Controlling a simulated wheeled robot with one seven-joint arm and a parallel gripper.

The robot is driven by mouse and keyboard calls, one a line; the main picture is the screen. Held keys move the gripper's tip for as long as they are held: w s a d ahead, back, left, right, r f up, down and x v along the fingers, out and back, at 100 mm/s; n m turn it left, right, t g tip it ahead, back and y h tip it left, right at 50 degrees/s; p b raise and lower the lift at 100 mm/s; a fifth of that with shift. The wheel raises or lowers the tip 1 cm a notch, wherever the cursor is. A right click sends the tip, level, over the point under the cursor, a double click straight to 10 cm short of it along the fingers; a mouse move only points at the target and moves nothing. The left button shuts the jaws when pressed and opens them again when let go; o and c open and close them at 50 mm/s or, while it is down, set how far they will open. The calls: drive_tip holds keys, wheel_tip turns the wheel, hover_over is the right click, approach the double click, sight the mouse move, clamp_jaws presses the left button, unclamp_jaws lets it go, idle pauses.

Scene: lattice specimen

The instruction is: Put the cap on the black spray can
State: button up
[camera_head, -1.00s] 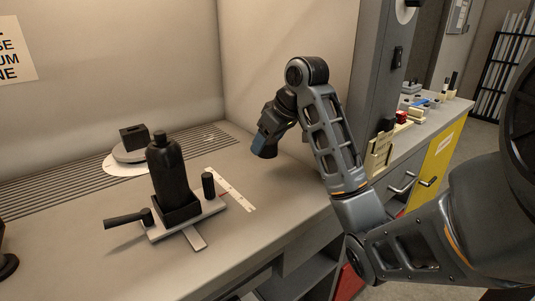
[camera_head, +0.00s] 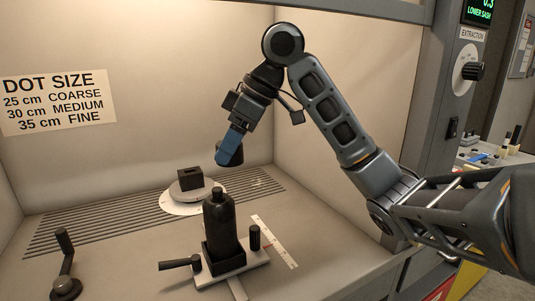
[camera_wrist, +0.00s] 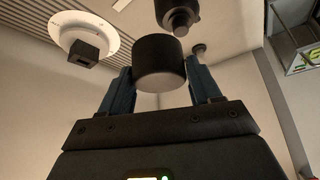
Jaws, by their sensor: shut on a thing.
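The black spray can (camera_head: 220,225) stands upright in a black square holder on a pale sliding base inside the booth. Its narrow top is bare. My gripper (camera_head: 231,150) has blue fingers and is above the can's top and slightly to its right in the head view. In the wrist view my gripper (camera_wrist: 160,82) is shut on a dark round cap (camera_wrist: 160,62), one finger on each side. The can also shows in the wrist view (camera_wrist: 178,14), beyond the cap and apart from it. In the head view the cap is only partly visible at the fingertips.
A round turntable (camera_head: 184,194) with a black block (camera_head: 190,178) stands behind the can. The holder's base has a black handle (camera_head: 180,264) at left and a short black post (camera_head: 255,238) at right. A crank (camera_head: 65,280) stands at the front left. A white ruler strip (camera_head: 275,243) lies right of the can.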

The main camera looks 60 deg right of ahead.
drive_tip(key=a+r+n, duration=0.2)
drive_tip(key=a, duration=0.2)
drive_tip(key=shift+g+y, duration=0.3)
drive_tip(key=shift+y, duration=0.1)
drive_tip(key=f+b, duration=0.4)
drive_tip(key=f, duration=0.1)
drive_tip(key=shift+w, duration=0.2)
drive_tip(key=o, duration=0.5)
drive_tip(key=c, duration=0.5)
drive_tip(key=shift+f, duration=0.1)
